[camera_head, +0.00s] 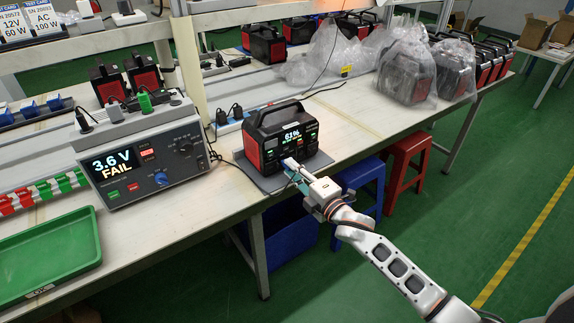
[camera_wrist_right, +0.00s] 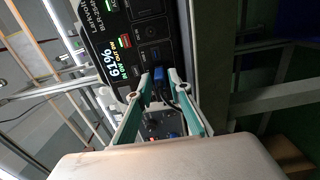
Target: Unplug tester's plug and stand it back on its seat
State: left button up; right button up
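The power station (camera_head: 283,135), black and red, stands on a grey mat at the bench's front edge; its screen reads 61%. My right gripper (camera_head: 291,168) is at its front face. In the right wrist view, a blue plug (camera_wrist_right: 158,82) sits at a port of the power station (camera_wrist_right: 125,50), with a dark cable beside it. My right gripper (camera_wrist_right: 158,74) has a fingertip on each side of this plug; whether they press on it is unclear. The tester (camera_head: 145,160) shows 3.6 V FAIL. Black, white and green plugs or sockets stand on its top. My left gripper is not in view.
A green tray (camera_head: 45,260) lies at the bench's left front. Black plugs stand on a strip (camera_head: 232,122) behind the power station. Bagged units (camera_head: 408,75) stand at the right back. Blue and red stools (camera_head: 408,150) are below the bench edge.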

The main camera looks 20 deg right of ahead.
grip_shut()
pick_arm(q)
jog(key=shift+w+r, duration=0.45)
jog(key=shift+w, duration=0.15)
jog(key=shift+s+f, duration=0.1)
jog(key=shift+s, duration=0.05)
pick_arm(e)
jog(key=shift+s, duration=0.1)
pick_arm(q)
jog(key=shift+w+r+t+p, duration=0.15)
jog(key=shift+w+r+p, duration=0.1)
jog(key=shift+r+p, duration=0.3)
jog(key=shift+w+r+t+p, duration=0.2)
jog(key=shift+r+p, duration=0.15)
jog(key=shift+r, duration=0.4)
pick_arm(e)
jog(key=shift+v, duration=1.95)
